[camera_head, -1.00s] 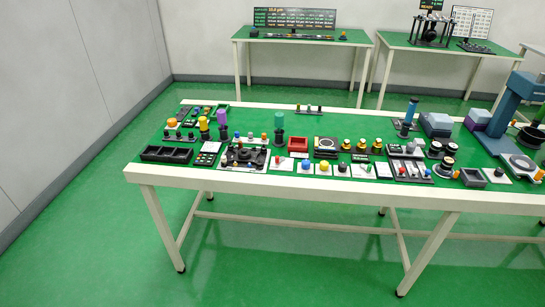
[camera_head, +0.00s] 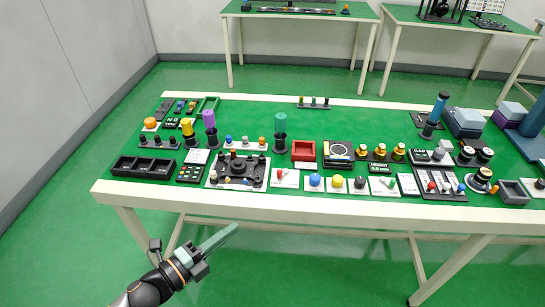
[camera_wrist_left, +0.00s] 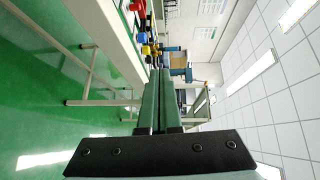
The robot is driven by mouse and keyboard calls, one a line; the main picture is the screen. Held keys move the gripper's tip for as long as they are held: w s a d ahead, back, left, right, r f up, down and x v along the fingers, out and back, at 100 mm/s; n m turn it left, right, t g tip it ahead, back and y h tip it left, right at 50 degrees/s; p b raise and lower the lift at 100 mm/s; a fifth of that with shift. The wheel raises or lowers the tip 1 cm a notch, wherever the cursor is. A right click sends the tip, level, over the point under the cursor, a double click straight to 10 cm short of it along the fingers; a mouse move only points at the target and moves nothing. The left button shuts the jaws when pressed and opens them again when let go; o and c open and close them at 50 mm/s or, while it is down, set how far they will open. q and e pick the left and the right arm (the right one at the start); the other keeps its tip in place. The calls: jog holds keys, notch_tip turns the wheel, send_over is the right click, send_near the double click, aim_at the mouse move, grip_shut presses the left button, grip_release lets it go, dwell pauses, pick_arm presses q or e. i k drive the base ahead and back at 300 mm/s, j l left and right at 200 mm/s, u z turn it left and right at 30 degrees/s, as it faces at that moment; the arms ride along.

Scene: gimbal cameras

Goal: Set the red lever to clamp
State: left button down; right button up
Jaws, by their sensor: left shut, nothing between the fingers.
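A small red lever (camera_head: 281,173) sits on a white plate (camera_head: 291,184) near the front edge of the table. Another red knob (camera_head: 431,186) stands on a dark panel farther right; I cannot tell which is the task's lever, and no clamp label is readable. My left gripper (camera_head: 235,227) is in front of the table, over the floor and apart from everything. Its long green fingers are together and empty, as the left wrist view (camera_wrist_left: 160,75) also shows. My right gripper is not in view.
The green-topped table (camera_head: 245,109) is crowded along its front with a black tray (camera_head: 143,168), a blue ball knob (camera_head: 315,180), a yellow ball knob (camera_head: 337,182) and a red box (camera_head: 303,151). Its white front edge lies beyond my left gripper. The floor in front is clear.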

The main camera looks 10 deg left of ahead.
aim_at(280, 173)
jog(key=i+j+z, duration=0.3)
jog(key=i+j, duration=0.35)
jog(key=i, duration=0.15)
